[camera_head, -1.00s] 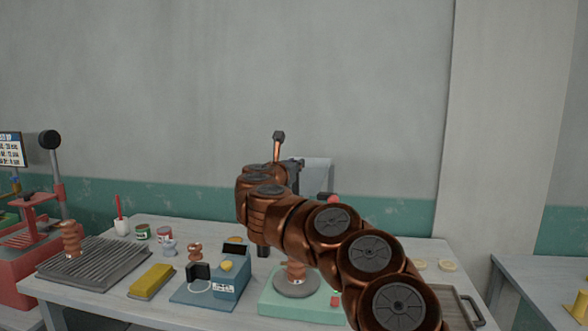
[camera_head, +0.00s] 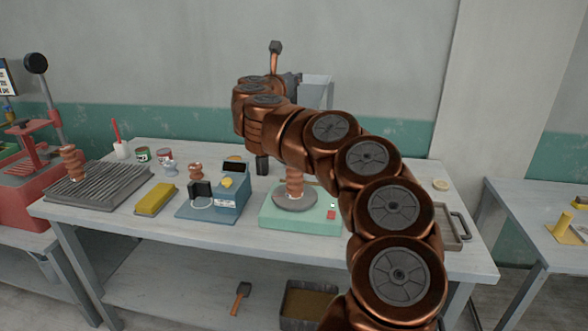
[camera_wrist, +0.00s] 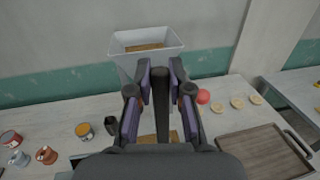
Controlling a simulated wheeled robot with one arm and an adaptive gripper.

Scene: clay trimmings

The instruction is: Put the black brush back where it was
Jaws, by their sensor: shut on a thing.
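My gripper (camera_wrist: 160,72) is shut on a dark, slim, upright-looking thing, which I take to be the black brush (camera_wrist: 160,105). The brush stands between the two fingers in the wrist view, and its lower part is hidden by the gripper body. My gripper is over the back part of the table, in front of a pale bin (camera_wrist: 125,48) with brown stuff in it.
The table (camera_head: 110,222) holds a ribbed grey tray (camera_head: 112,178), yellow block (camera_head: 156,198), blue device (camera_head: 228,200), green-based wheel (camera_head: 272,215) and brown tray (camera_wrist: 255,158). A dark cup (camera_wrist: 110,128) and red ball (camera_wrist: 203,97) stand near the gripper.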

